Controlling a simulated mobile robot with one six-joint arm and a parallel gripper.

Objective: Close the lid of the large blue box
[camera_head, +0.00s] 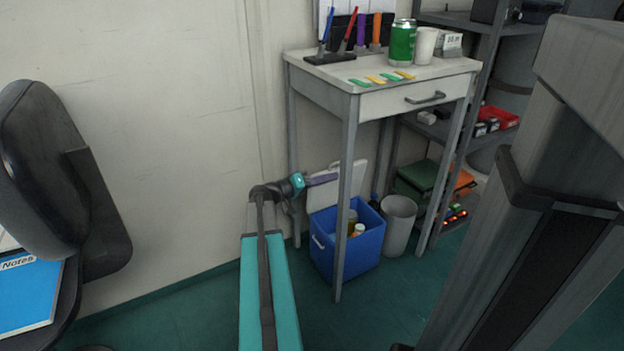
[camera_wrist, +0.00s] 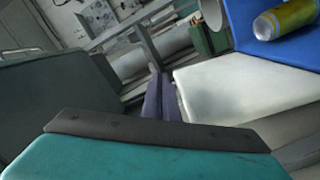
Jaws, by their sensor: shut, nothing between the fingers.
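The large blue box (camera_head: 368,247) stands on the floor under the small table. Its white lid (camera_head: 322,194) is open, raised at the back of the box by the wall. My gripper (camera_head: 333,178) is shut, with purple fingers, at the lid's height on its left side. In the wrist view the shut fingers (camera_wrist: 158,80) point past the near edge of the pale lid (camera_wrist: 245,85). I cannot tell whether they touch it. The box's blue inside (camera_wrist: 290,48) shows beyond the lid, with a yellow can (camera_wrist: 286,18) in it.
The small table (camera_head: 330,75) stands over the box, and its front leg (camera_head: 347,200) passes in front of it. A grey bin (camera_head: 398,228) is right of the box. A chair (camera_head: 75,190) is at the left. Floor in front is clear.

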